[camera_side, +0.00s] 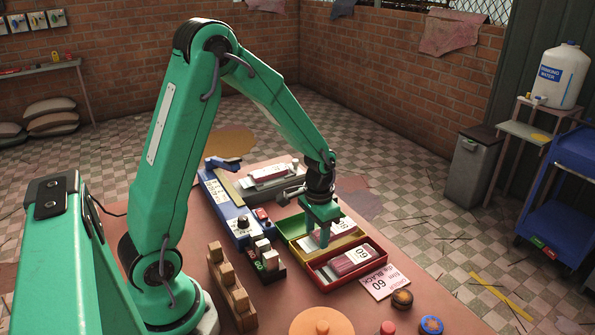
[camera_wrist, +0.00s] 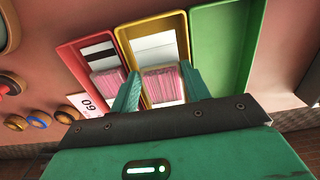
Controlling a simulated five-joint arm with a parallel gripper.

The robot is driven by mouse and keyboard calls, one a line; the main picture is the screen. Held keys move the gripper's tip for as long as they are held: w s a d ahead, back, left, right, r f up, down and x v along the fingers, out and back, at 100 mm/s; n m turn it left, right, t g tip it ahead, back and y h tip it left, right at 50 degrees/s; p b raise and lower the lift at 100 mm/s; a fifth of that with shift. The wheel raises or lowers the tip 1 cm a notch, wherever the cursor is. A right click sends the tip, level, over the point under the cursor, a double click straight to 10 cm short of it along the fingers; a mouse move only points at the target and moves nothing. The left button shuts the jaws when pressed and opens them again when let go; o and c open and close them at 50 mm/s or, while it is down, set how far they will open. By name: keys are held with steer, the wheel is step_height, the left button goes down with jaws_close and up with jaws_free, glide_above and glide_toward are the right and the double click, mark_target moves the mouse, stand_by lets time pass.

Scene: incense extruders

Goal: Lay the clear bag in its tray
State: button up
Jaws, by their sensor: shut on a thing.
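My gripper (camera_side: 322,238) points down over the yellow tray (camera_side: 362,235), its fingers shut on a clear bag of pink sticks with a white part. In the wrist view, the fingers (camera_wrist: 162,90) stand on either side of the bag (camera_wrist: 165,85), which lies within the outline of the yellow tray (camera_wrist: 120,32). I cannot tell whether the bag touches the tray floor. The gripper hides part of the bag in the side view. The red tray (camera_side: 375,249) in front holds a similar bag (camera_side: 345,264). The green tray (camera_wrist: 222,50) on the other side looks empty.
A blue device with a knob (camera_side: 240,222), small blocks (camera_side: 265,258) and a wooden stepped rack (camera_side: 232,290) stand left of the trays. Several discs, one orange (camera_side: 320,322), lie near the front edge.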

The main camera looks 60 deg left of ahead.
mark_target(317, 235)
steer(key=shift+f, duration=1.15)
steer(key=o, duration=1)
steer(key=shift+o, duration=0.4)
steer(key=shift+w+r, duration=0.1)
steer(key=shift+r, duration=3.9)
steer(key=shift+r, duration=0.1)
